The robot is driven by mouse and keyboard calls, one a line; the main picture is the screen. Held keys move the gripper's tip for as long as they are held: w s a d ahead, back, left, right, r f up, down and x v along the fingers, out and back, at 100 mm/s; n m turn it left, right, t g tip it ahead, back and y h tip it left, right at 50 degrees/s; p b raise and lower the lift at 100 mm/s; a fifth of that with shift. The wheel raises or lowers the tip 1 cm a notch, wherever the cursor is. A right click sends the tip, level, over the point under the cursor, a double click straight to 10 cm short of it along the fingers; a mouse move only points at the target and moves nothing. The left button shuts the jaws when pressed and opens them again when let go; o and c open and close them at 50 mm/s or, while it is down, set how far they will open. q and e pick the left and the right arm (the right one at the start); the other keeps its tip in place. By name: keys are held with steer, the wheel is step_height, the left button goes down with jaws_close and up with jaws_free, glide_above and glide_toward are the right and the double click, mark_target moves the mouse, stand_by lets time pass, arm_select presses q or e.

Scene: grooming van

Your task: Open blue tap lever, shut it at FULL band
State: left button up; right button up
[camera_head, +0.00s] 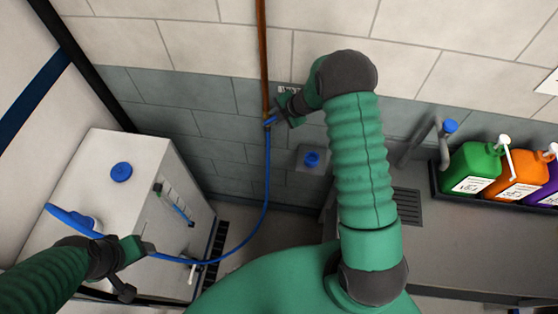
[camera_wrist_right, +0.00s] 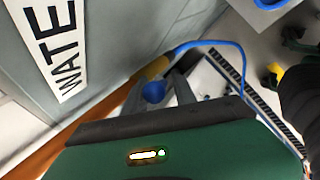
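The blue tap lever (camera_head: 271,121) is at the foot of the copper pipe on the wall. My right gripper (camera_head: 285,110) is at it. In the right wrist view a round blue lever end (camera_wrist_right: 154,92) lies between the two dark fingers (camera_wrist_right: 157,95), which stand apart; contact is unclear. A yellow-brown fitting (camera_wrist_right: 153,68) is behind. A white tank (camera_head: 95,190) with a blue cap (camera_head: 121,172) stands at left; its side has a gauge strip (camera_head: 177,207), its marks too small to read. My left gripper (camera_head: 138,268) is beside the tank near the blue hose; its grip is unclear.
The blue hose (camera_head: 266,190) hangs from the tap and curves to the tank. Green (camera_head: 470,168), orange (camera_head: 522,172) and purple (camera_head: 546,188) jugs stand in a dark tray at right.

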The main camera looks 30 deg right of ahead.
step_height(320, 180, down, 7)
steer(key=s+d+m+t+y+b, duration=0.2)
steer(key=t+y+b, duration=0.45)
steer(key=b, duration=1.35)
steer(key=a+r+v, duration=0.1)
steer(key=r+v, duration=0.1)
steer(key=v, duration=1.4)
steer(key=w+a+r+m+g+h+p, duration=0.25)
steer(key=w+a+m+h, duration=0.35)
steer(key=w+m+h, duration=0.3)
steer(key=s+a+f+m+g+p, duration=0.4)
steer(key=s+a+m+g, duration=0.45)
steer(key=s+a, duration=0.95)
step_height(320, 180, up, 4)
steer(key=s+p, duration=0.2)
steer(key=p, duration=0.2)
step_height(320, 180, down, 7)
steer(key=b, duration=0.6)
steer(key=shift+w+y, duration=0.3)
steer(key=shift+y, duration=0.05)
